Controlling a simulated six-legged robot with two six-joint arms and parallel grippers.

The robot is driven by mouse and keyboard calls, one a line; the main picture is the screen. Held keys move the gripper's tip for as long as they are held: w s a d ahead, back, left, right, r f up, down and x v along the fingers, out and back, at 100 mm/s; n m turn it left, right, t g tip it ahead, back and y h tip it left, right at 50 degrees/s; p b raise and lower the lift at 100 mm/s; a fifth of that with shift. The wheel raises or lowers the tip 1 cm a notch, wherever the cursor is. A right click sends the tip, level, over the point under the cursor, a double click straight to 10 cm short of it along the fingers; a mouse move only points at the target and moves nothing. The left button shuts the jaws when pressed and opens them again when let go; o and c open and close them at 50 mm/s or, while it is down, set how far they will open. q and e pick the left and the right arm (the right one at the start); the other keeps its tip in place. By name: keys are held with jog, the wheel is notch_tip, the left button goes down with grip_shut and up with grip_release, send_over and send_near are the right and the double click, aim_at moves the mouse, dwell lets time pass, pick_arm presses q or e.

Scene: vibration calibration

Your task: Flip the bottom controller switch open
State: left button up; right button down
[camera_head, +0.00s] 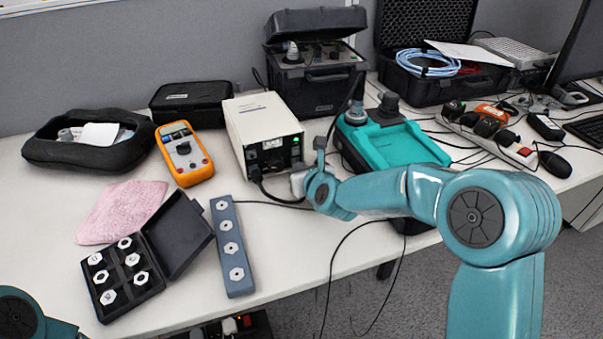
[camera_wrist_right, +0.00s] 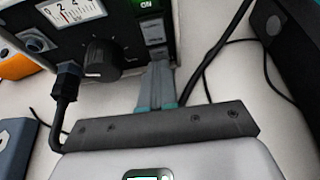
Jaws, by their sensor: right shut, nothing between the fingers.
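The controller is a white box (camera_head: 262,112) on the table, with its dark front panel facing me. In the right wrist view its panel shows a meter (camera_wrist_right: 72,12), a black knob (camera_wrist_right: 103,58) and a column of switches at the right. The upper switch (camera_wrist_right: 145,4) is lit green and reads ON. A grey switch (camera_wrist_right: 153,32) sits below it. My right gripper (camera_head: 297,180) is in front of the panel's lower right. Its fingers (camera_wrist_right: 157,78) are shut and empty, with the tips just under or against the lowest switch; contact is unclear. My left gripper is out of view.
A black cable (camera_wrist_right: 66,95) plugs into the panel left of the fingers. An orange multimeter (camera_head: 184,153) stands left of the controller and a teal device (camera_head: 395,143) right of it. A blue-grey strip (camera_head: 231,250) and an open black case (camera_head: 140,262) lie in front.

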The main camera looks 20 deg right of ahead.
jog(key=shift+f, duration=0.2)
jog(key=shift+f+b, duration=0.65)
jog(key=shift+b, duration=0.5)
jog(key=shift+r+p, duration=0.55)
jog(key=shift+p, duration=0.1)
jog(key=shift+r+p, duration=0.3)
jog(key=shift+r, duration=0.65)
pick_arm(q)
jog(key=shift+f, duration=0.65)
pick_arm(e)
jog(key=shift+f, duration=0.1)
